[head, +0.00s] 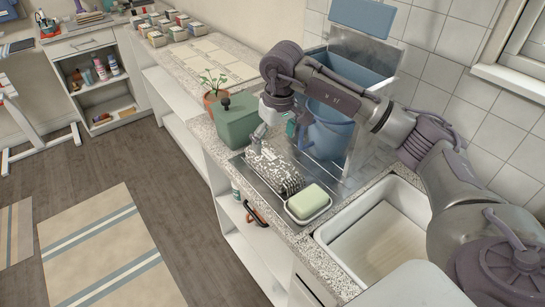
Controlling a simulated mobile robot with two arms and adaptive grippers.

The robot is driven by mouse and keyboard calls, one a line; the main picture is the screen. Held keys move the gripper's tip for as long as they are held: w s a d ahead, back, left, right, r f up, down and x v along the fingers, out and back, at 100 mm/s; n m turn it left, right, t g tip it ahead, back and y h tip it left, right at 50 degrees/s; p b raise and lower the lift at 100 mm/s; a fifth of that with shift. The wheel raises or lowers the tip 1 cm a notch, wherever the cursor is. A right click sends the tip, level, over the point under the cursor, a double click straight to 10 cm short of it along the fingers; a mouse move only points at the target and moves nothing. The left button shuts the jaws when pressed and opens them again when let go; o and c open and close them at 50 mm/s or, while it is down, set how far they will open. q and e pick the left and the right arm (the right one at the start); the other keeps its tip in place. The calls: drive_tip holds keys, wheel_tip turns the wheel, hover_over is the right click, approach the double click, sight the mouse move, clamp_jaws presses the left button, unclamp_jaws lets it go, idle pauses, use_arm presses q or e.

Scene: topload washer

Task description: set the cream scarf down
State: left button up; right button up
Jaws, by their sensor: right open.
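My right arm comes in from the right over the sink. Its gripper (279,103) points down beside the blue bucket (333,138), above the counter. The gripper is open; nothing shows clearly between its fingers. I cannot make out a cream scarf for certain in this view. A black-and-white speckled bundle (268,164) lies on the metal drainboard below the gripper, apart from it. My left gripper is not in view.
A soap dish (308,205) sits near the white sink (376,248). Flat cream pieces (207,58) lie on the far counter. The wooden floor (160,165) has open room.

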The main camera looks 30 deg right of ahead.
sight(275, 161)
drive_tip(key=shift+s+r, duration=0.15)
drive_tip(key=shift+r, duration=0.8)
drive_tip(key=shift+s+r, duration=0.1)
drive_tip(key=shift+r, duration=0.85)
